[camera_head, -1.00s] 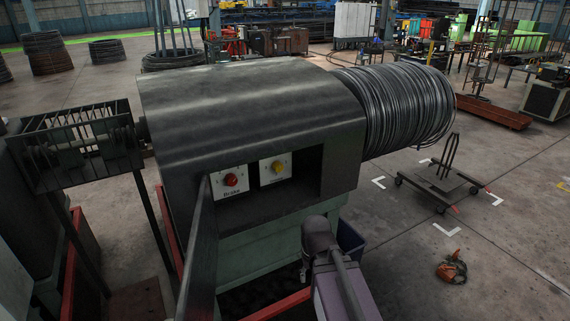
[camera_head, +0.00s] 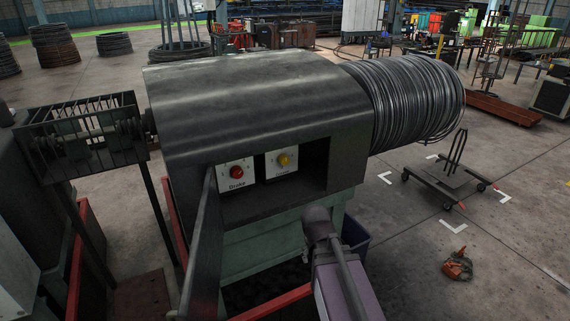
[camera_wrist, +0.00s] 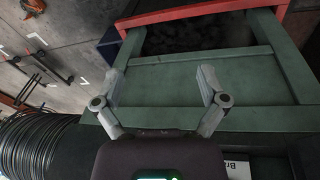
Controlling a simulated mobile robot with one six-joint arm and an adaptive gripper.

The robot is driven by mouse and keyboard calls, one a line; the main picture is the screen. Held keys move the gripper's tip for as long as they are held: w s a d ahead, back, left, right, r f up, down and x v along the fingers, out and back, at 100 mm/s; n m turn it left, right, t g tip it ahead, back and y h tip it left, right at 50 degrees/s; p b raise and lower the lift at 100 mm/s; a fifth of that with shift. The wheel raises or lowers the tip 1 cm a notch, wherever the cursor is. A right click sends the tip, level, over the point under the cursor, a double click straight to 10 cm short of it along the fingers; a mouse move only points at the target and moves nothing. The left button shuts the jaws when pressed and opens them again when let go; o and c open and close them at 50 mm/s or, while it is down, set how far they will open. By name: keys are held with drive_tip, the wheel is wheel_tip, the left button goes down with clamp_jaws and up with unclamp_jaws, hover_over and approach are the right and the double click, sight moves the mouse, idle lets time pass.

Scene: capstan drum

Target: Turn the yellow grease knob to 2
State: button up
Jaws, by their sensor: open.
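The yellow grease knob (camera_head: 284,160) sits on a white plate in the recess of the dark machine housing, in the head view. The plate's lettering is too small to read, and I cannot tell the knob's setting. My gripper (camera_wrist: 157,88) is open and empty in the wrist view, with its fingers over the green machine base (camera_wrist: 190,75). The knob does not show in the wrist view. In the head view part of my arm shows below and right of the knob, and the gripper is not visible there.
A red knob (camera_head: 236,172) on a plate marked "Brake" is just left of the yellow one. A dark upright bar (camera_head: 203,245) stands in front at the left. A wire coil (camera_head: 410,100) juts out right. The floor at right holds a low cart (camera_head: 446,172).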

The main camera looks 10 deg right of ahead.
drive_tip(key=w+d+r+n+t+h+b, duration=0.25)
drive_tip(key=w+d+n+t, duration=0.3)
drive_tip(key=w, duration=0.45)
drive_tip(key=w+d+r+n+t+h+b, duration=0.2)
drive_tip(key=w+d+r+n+t, duration=0.25)
drive_tip(key=w+n, duration=0.35)
drive_tip(key=n+t+y+b, duration=0.55)
drive_tip(key=n+y, duration=0.45)
drive_tip(key=n, duration=1)
approach(286, 161)
drive_tip(key=s+d, duration=0.2)
drive_tip(key=s, duration=0.1)
drive_tip(key=shift+s+a+f+n+y+p, duration=0.15)
drive_tip(key=shift+a+n+y+p, duration=0.3)
drive_tip(key=shift+n, duration=0.6)
drive_tip(key=x, duration=1.3)
drive_tip(key=shift+w, duration=0.35)
